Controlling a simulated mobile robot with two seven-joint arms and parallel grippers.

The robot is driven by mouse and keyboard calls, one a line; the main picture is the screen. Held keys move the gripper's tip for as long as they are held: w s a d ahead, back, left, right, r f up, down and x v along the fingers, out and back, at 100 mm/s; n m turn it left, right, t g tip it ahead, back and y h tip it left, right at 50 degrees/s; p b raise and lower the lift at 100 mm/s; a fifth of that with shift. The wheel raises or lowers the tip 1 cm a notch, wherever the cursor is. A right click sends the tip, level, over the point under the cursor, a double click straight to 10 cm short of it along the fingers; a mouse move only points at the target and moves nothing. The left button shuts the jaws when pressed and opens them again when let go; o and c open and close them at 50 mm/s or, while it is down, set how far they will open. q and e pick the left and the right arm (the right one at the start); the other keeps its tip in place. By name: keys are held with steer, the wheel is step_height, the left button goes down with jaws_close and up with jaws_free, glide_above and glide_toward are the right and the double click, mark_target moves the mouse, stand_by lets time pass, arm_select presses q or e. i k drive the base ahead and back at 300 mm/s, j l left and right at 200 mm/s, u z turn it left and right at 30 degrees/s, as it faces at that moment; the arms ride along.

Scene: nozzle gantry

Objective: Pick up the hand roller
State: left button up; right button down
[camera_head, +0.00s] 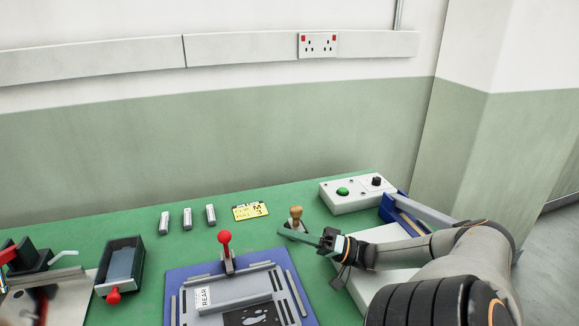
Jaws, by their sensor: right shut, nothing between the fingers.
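A small item with a rounded wooden top (296,212) stands on the green bench near the middle. It may be the hand roller, but its lower part is hidden and I cannot tell for sure. My right gripper (300,235) reaches in from the right, its fingers just in front of the wooden-topped item. It is shut with nothing in it. I cannot tell whether the fingers touch the item. My left gripper is not in view.
A blue fixture (172,280) with a red-knobbed lever (225,239) lies in front. A black tray (137,262), several grey cylinders (187,218), a yellow card (250,211) and a control box (344,197) surround it. Green bench (215,240) shows between them.

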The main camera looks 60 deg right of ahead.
mark_target(296, 211)
steer(key=k+j, duration=0.2)
steer(key=j, duration=0.2)
steer(key=k+j, duration=0.2)
steer(key=j, duration=0.2)
steer(key=k+j, duration=0.2)
steer(key=j, duration=0.25)
